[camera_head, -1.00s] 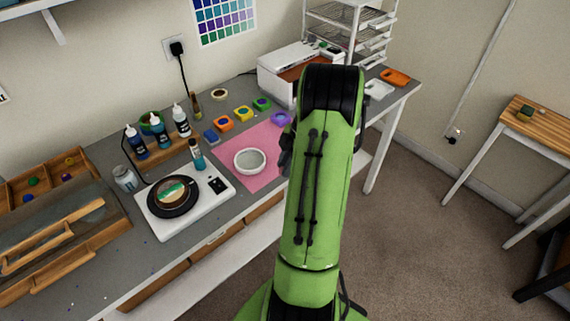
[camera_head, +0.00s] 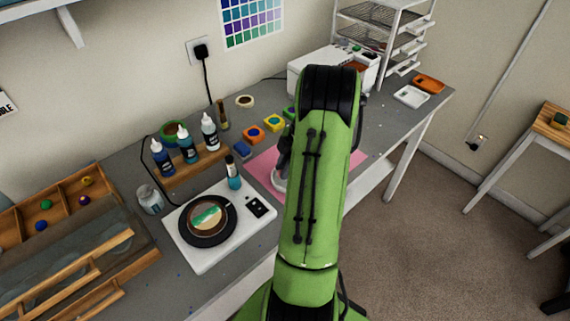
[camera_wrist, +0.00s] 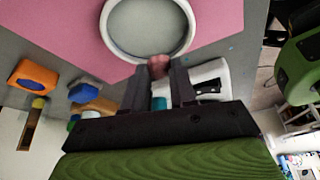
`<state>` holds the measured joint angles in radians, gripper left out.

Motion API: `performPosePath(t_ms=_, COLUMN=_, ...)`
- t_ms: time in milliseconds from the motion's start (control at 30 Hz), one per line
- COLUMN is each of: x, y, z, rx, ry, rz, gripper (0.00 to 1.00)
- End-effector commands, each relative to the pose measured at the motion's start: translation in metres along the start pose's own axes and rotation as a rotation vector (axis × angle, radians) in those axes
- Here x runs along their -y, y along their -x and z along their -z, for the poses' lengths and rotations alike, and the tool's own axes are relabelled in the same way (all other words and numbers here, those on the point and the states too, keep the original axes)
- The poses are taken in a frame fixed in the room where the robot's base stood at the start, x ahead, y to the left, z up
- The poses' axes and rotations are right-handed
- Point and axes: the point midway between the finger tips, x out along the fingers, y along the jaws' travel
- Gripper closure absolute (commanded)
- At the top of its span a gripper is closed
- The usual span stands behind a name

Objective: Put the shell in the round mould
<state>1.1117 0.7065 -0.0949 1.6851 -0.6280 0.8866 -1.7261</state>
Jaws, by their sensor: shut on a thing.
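My gripper (camera_wrist: 158,80) shows in the wrist view, its two dark fingers shut on a small reddish-brown shell (camera_wrist: 158,65) at their tips. The white round mould (camera_wrist: 104,28) lies on the pink mat (camera_wrist: 60,30). The shell overlaps the mould's near rim in the wrist view; whether it touches the rim I cannot tell. In the head view my green arm hides the shell and most of the mould, and only the mould's left edge (camera_head: 278,181) shows.
A white scale (camera_head: 190,256) with a black round plate (camera_head: 207,242) stands left of the mat. Dropper bottles (camera_head: 188,147) stand behind it.

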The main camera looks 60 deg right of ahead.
Motion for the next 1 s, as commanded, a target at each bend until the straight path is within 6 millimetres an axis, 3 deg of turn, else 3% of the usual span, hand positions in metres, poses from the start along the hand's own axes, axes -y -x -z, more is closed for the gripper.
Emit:
performPosePath(t_ms=133, x=0.0, y=-0.0165, z=-0.0069, rx=0.0, ry=0.0, rz=0.0, gripper=1.0)
performPosePath(t_ms=433, x=-0.0001, y=-0.0175, z=-0.0074, rx=0.001, ry=0.0, rz=-0.001, gripper=1.0)
performPosePath(t_ms=467, x=-0.0001, y=-0.0174, z=-0.0074, rx=0.001, ry=0.0, rz=-0.001, gripper=0.71)
performPosePath(t_ms=633, x=-0.0001, y=-0.0173, z=-0.0073, rx=0.001, ry=0.0, rz=-0.001, gripper=0.45)
performPosePath(t_ms=833, x=-0.0001, y=-0.0172, z=-0.0073, rx=0.001, ry=0.0, rz=-0.001, gripper=0.44)
performPosePath(t_ms=1000, x=-0.0001, y=-0.0172, z=-0.0073, rx=0.001, ry=0.0, rz=-0.001, gripper=0.23)
